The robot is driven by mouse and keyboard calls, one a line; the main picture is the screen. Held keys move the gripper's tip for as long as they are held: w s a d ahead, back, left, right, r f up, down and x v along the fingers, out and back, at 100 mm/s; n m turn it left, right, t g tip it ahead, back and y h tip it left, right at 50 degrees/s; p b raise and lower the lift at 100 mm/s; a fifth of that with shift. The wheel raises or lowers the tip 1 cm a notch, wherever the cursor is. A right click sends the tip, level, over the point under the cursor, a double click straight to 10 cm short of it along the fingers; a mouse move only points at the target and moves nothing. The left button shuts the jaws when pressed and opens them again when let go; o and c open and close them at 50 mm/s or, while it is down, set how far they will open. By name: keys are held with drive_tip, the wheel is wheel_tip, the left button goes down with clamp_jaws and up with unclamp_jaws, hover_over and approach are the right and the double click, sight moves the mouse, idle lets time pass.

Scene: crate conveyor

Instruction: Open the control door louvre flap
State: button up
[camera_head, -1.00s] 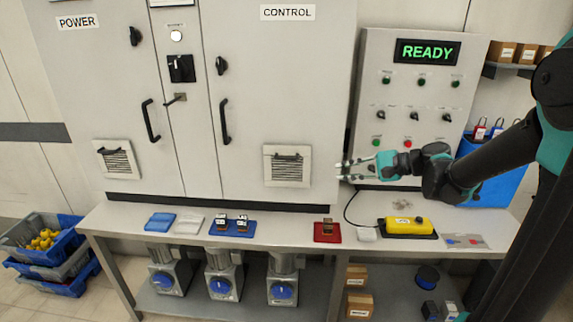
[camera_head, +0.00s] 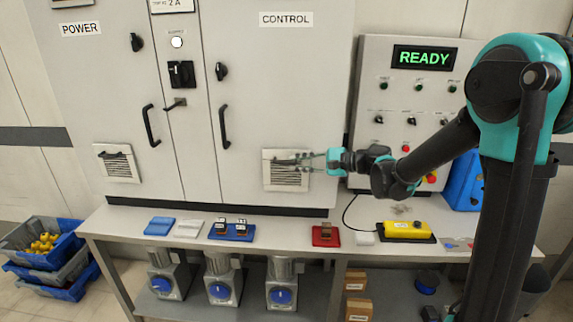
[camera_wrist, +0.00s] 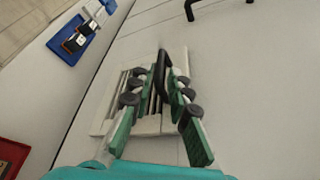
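The control door (camera_head: 285,90) is the right cabinet door, under the CONTROL label. Its louvre flap (camera_head: 270,182) is a square white panel with dark slats, low on the door, and it looks shut. My gripper (camera_head: 282,162) is in front of the flap, reaching in from the right at the height of its black handle. In the wrist view, the white flap (camera_wrist: 148,124) lies behind my fingers (camera_wrist: 164,78). The dark handle (camera_wrist: 160,62) shows between the fingertips, with a gap between the fingers. Whether a finger touches the handle is unclear.
A workbench (camera_head: 275,226) runs below the doors, holding a red tray (camera_head: 326,241), a blue tray (camera_head: 218,236) and a yellow pendant (camera_head: 403,230). The READY panel (camera_head: 373,75) stands right of the door. The control door's long handle (camera_head: 224,128) is left of the flap.

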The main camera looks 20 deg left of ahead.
sight(290, 163)
drive_tip(key=shift+x, duration=2.2)
clamp_jaws()
